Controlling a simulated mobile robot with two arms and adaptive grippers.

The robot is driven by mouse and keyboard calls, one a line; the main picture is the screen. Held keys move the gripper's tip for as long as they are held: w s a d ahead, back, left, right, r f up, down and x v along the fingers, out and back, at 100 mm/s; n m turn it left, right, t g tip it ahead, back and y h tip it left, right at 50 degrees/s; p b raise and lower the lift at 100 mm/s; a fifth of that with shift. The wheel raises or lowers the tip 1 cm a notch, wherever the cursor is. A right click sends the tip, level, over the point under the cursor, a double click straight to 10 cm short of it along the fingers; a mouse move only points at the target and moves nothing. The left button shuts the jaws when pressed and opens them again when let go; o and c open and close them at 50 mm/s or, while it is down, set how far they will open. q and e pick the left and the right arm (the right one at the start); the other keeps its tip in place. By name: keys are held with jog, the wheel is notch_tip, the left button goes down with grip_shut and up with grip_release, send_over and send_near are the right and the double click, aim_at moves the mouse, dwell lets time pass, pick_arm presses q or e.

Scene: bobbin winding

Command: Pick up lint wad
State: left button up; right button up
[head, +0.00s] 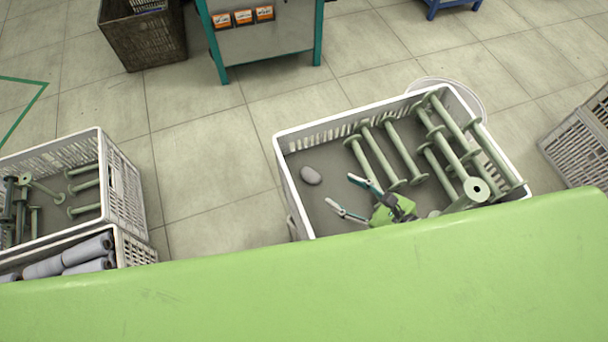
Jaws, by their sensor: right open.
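The lint wad (311,176) is a small grey oval lump. It lies on the grey floor of a white crate (296,206), near the left wall and apart from the bobbins. My right gripper (347,196) reaches into this crate with its two fingers spread and nothing between them. Its fingertips point up and left, a little to the right of and below the lint wad, not touching it. My left gripper is not in the picture.
Several green bobbins (401,152) fill the right half of the crate. My green body covers the bottom. Other crates with bobbins (125,196) stand at left, a grey crate (577,147) at right. A teal-legged bench (262,75) and brown crate (146,40) stand behind.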

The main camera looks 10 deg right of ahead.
jog(key=shift+w+d+f+m+b, duration=0.1)
jog(key=shift+f+m+b, duration=0.1)
jog(key=shift+f+b, duration=0.3)
jog(key=shift+w+d+f+m+b, duration=0.1)
jog(key=shift+f+m+b, duration=0.1)
jog(key=shift+f, duration=0.5)
jog(key=shift+w+a+f, duration=0.1)
jog(key=shift+w+f, duration=0.05)
send_near(307, 172)
jog(key=shift+w+a+f, duration=0.25)
jog(key=shift+w+a, duration=0.7)
jog(key=shift+w, duration=0.15)
jog(key=shift+d+f+x, duration=0.1)
jog(key=shift+f+x, duration=0.05)
jog(key=shift+x, duration=1.3)
jog(key=shift+d+f+x, duration=0.1)
jog(key=shift+f+x, duration=0.1)
jog(key=shift+x, duration=1.2)
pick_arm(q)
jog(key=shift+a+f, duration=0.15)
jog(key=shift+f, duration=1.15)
pick_arm(e)
jog(key=c, duration=0.9)
